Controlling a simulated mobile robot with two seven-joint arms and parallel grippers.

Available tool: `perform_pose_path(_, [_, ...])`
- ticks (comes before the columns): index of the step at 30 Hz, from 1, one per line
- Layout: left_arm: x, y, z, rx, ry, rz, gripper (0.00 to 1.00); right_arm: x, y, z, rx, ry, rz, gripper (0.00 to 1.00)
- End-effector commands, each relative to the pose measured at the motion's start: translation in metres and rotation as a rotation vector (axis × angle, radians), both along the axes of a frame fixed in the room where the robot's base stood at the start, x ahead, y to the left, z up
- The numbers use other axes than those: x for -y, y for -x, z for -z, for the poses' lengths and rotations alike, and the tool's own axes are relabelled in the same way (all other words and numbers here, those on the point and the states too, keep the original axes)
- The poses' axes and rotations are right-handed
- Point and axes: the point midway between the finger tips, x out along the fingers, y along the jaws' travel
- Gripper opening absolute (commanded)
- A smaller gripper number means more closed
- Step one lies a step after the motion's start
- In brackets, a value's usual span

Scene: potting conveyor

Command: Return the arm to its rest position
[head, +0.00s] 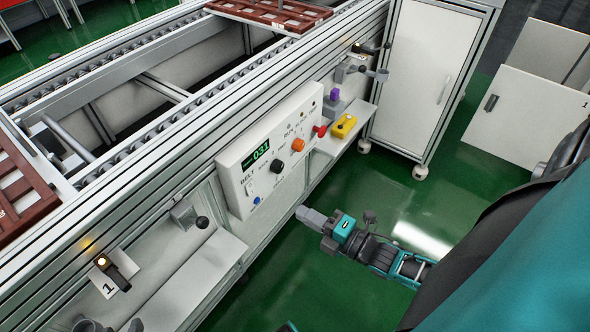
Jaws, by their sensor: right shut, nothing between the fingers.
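My right gripper (312,217) shows near the middle of the head view, over the green floor and in front of the conveyor's side. It is shut with nothing between its fingers. Its teal and dark arm (400,262) reaches in from the right. The gripper is below the white control panel (270,148) and appears apart from it. My left gripper does not show.
The control panel has a green display, an orange knob (298,145), a black knob (277,167) and a red knob (320,130). A yellow box (343,126) sits on a shelf. A white cabinet (424,55) stands behind. Brown trays (22,190) lie on the conveyor. Green floor is open at right.

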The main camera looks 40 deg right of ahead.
Motion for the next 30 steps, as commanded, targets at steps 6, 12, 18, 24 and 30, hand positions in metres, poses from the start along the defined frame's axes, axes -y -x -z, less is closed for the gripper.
perform_pose_path(6, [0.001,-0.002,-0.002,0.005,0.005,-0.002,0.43,0.001,0.002,0.000,0.001,0.000,-0.001,0.00])
perform_pose_path(12, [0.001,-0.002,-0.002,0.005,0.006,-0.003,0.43,0.001,0.002,0.000,0.001,0.000,-0.001,0.00])
perform_pose_path(18, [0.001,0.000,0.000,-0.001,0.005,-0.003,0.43,0.000,0.002,0.000,-0.001,-0.003,0.000,0.00])
perform_pose_path(24, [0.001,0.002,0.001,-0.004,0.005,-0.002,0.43,-0.023,0.001,-0.001,-0.136,-0.189,0.041,0.00])
perform_pose_path(30, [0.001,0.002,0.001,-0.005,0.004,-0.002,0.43,-0.072,0.007,-0.010,-0.473,-0.674,0.197,0.00])
